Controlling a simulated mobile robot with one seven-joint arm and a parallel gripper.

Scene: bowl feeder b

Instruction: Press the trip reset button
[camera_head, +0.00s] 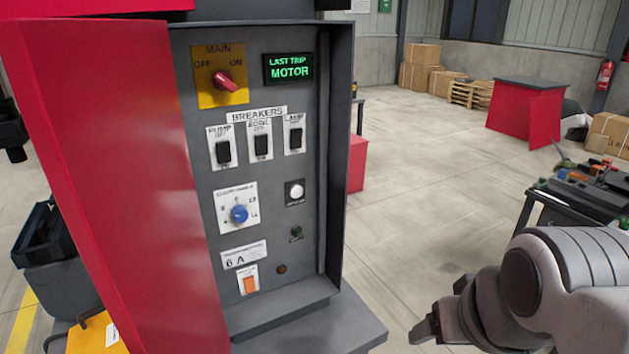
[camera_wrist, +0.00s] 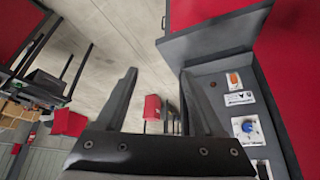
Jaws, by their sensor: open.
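The grey control panel (camera_head: 266,170) stands in an open red cabinet at the left of the head view. A round white button (camera_head: 294,191) sits in a dark plate on its right half, with a label too small to read. A small green button or lamp (camera_head: 296,232) is below it. The display (camera_head: 289,68) reads "LAST TRIP MOTOR". My gripper (camera_head: 430,325) is at the lower right, apart from the panel. In the wrist view my gripper (camera_wrist: 160,72) is open and empty, with the panel to its right. The white button cannot be made out there.
The panel also bears a red main switch (camera_head: 224,81), breaker switches (camera_head: 261,146), a blue knob (camera_head: 239,213) and an orange rocker (camera_head: 249,285). A grey ledge (camera_head: 310,325) juts out below. A cluttered dark table (camera_head: 590,190) stands at right. Open floor lies between.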

